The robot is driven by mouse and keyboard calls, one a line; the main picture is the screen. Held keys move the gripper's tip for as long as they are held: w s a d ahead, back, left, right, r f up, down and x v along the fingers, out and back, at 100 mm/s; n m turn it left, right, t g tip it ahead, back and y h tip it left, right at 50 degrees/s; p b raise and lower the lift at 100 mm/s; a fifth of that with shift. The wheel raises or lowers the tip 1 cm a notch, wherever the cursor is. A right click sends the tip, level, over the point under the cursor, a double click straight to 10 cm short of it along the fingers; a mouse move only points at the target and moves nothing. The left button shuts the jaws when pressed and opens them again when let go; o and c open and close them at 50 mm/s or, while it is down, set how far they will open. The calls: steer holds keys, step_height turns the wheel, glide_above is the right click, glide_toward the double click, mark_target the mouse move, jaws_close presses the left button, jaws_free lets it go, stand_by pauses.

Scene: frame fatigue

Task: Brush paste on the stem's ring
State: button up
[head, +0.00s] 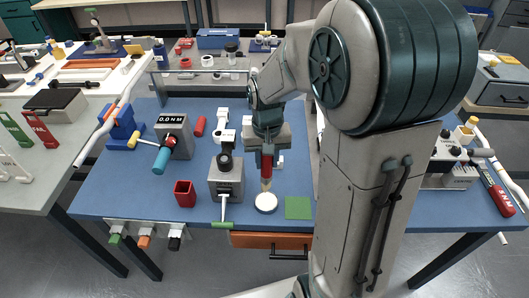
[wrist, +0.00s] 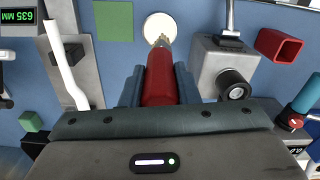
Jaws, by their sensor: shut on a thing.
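My gripper (head: 267,150) is shut on a red-handled brush (head: 266,170), held upright with its pale bristles down. In the wrist view the brush (wrist: 159,80) sits between the fingers. Its bristles are over or at a round white dish (head: 265,205), perhaps the paste; I cannot tell whether they touch. The dish also shows in the wrist view (wrist: 157,22). Left of the brush stands a grey block (head: 227,184) with a black ringed round part (head: 225,161) on top, possibly the stem. It also shows in the wrist view (wrist: 234,84).
A green pad (head: 298,208) lies right of the dish. A red open box (head: 185,193) stands left of the grey block. A grey gauge box (head: 174,136) reading 0.0 stands farther left. My arm hides much of the right side. Blue table shows between these things.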

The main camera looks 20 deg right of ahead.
mark_target(267, 175)
steer(key=shift+f+b, duration=1.95)
steer(key=shift+f, duration=0.9)
steer(key=shift+s+f+b, duration=0.1)
steer(key=shift+f+b, duration=0.35)
steer(key=shift+f, duration=0.1)
steer(key=shift+r, duration=0.1)
steer(key=shift+r+p, duration=2.7)
steer(key=shift+r, duration=0.85)
steer(key=shift+f, duration=0.1)
